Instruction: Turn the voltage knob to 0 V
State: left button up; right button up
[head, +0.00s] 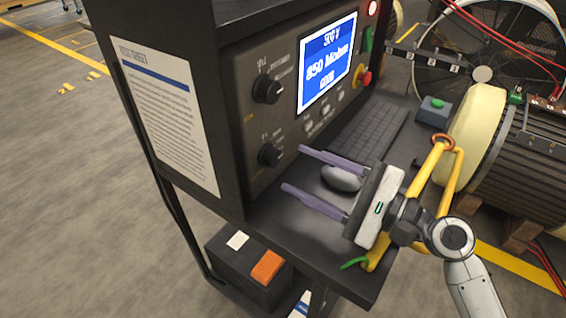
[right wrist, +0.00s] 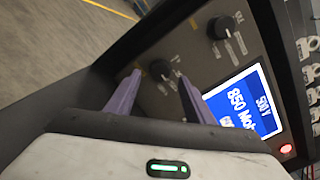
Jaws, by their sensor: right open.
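The dark test panel has two black round knobs: an upper knob (head: 267,89) and a lower knob (head: 270,155). Their labels are too small to tell surely which is the voltage knob. The screen (head: 328,62) reads 500 V and 850 Mohm. My right gripper (head: 292,168) is open and empty, its purple fingers pointing at the lower knob from a short distance. In the right wrist view the lower knob (right wrist: 160,70) appears between the fingertips (right wrist: 158,73), and the upper knob (right wrist: 225,26) is to the right and above. My left gripper is not in view.
A keyboard (head: 366,133) and a grey mouse (head: 341,178) lie on the shelf by my right gripper. A red emergency button (head: 364,77) is right of the screen. A yellow cable hook (head: 425,172) and a large motor (head: 510,160) stand at right.

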aim_at(277, 160)
jog(key=x, duration=0.5)
jog(key=shift+w, duration=0.1)
jog(key=c, duration=1)
